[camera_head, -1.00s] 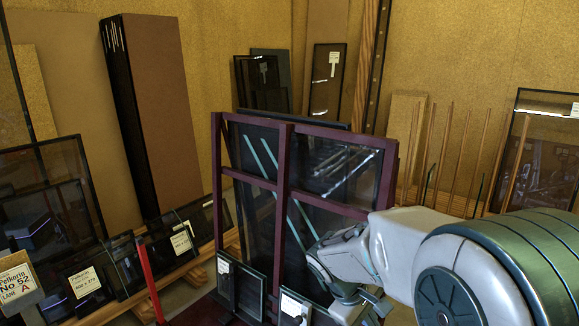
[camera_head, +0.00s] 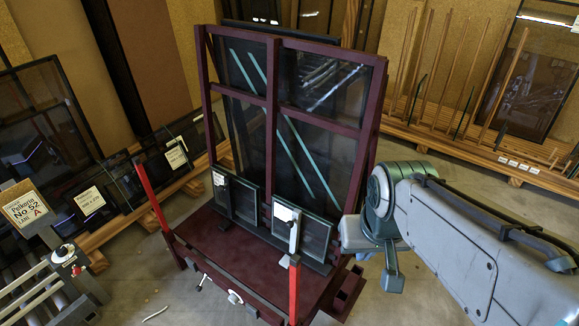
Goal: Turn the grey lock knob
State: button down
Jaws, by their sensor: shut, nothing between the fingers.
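The dark-red tilting frame (camera_head: 272,120) stands upright with glass panes in it, on a dark-red base (camera_head: 215,250). A small light-grey knob (camera_head: 235,298) sits low on the front edge of the base; I take it as the lock knob. A smaller metal handle (camera_head: 200,284) is to its left. My gripper (camera_head: 392,282) is right of the frame and the base, pointing down, shut and empty. It is well apart from the knob and touches nothing that I can see.
Two red posts (camera_head: 152,197) and (camera_head: 294,290) rise at the base's front corners. Small glass panes (camera_head: 301,235) lean at the frame's foot. A roller stand (camera_head: 50,285) is at lower left. Wooden racks (camera_head: 480,158) stand behind on the right. Bare floor lies right of the base.

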aim_at(233, 298)
jog(key=u, duration=0.05)
jog(key=k, duration=1.15)
jog(key=z, duration=0.15)
jog(key=i, duration=0.45)
jog(key=u, duration=0.1)
